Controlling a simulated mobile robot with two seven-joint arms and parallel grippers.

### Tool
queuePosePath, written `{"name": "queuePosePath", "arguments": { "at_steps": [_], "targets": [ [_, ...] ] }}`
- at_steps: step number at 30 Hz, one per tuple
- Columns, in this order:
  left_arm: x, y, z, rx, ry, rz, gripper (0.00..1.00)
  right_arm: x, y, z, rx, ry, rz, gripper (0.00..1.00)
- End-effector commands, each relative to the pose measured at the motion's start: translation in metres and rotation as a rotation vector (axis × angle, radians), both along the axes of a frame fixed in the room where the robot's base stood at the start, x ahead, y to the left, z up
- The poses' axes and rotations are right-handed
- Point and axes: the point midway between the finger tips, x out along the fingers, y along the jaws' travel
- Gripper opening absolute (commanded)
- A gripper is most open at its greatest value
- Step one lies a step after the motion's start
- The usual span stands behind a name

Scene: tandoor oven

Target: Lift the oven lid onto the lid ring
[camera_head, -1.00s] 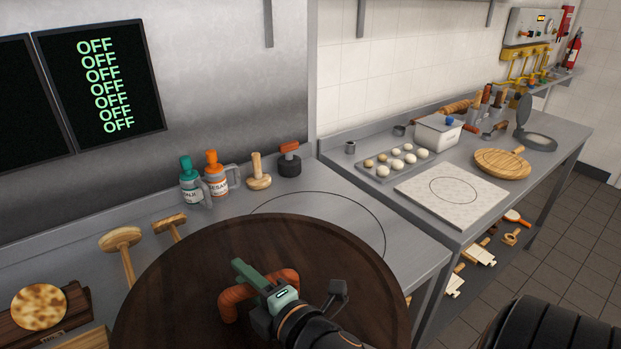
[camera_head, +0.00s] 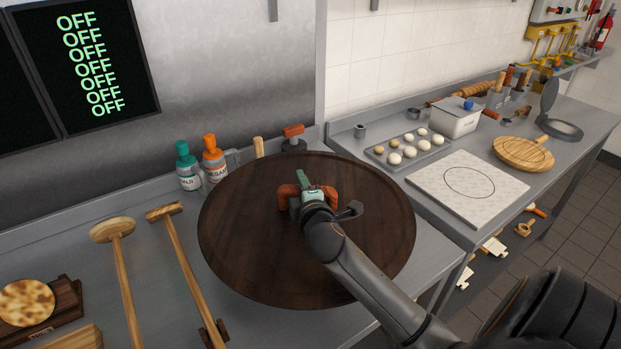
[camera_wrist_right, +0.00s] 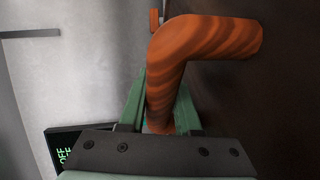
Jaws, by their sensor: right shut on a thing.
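The oven lid (camera_head: 250,245) is a large dark brown wooden disc with an orange arched handle (camera_head: 286,197). My right gripper (camera_head: 304,187) is shut on this handle at the middle of the lid. In the right wrist view the handle (camera_wrist_right: 205,45) passes between the two green fingers (camera_wrist_right: 160,108), with the lid (camera_wrist_right: 275,90) behind it. The lid looks about level over the back counter; I cannot tell how much gap lies under it. The lid ring, a thin dark circle on the counter, is hidden, apparently behind the lid. My left gripper is not in view.
A teal-capped bottle (camera_head: 188,168) and an orange-capped bottle (camera_head: 213,160) stand close behind the lid's left edge. An orange-handled dark tool (camera_head: 293,141) is behind it. Wooden-handled tools (camera_head: 122,270) lie left. A marble board (camera_head: 468,188) lies on the right counter.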

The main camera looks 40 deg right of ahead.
Motion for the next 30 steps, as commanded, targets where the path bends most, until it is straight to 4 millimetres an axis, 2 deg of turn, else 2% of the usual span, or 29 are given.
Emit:
{"name": "queuePosePath", "arguments": {
  "at_steps": [3, 7, 21, 30],
  "targets": [
    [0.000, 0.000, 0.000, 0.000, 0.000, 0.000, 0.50, 0.008, -0.023, 0.000, -0.002, -0.008, -0.052, 0.00],
    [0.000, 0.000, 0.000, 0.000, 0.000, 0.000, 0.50, 0.011, -0.034, -0.002, -0.005, -0.008, -0.077, 0.00],
    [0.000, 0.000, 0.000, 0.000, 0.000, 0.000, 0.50, 0.011, -0.036, -0.003, -0.005, -0.008, -0.082, 0.00],
    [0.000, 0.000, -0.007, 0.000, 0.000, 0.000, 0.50, 0.011, -0.036, -0.012, -0.004, -0.007, -0.082, 0.00]
  ]
}}
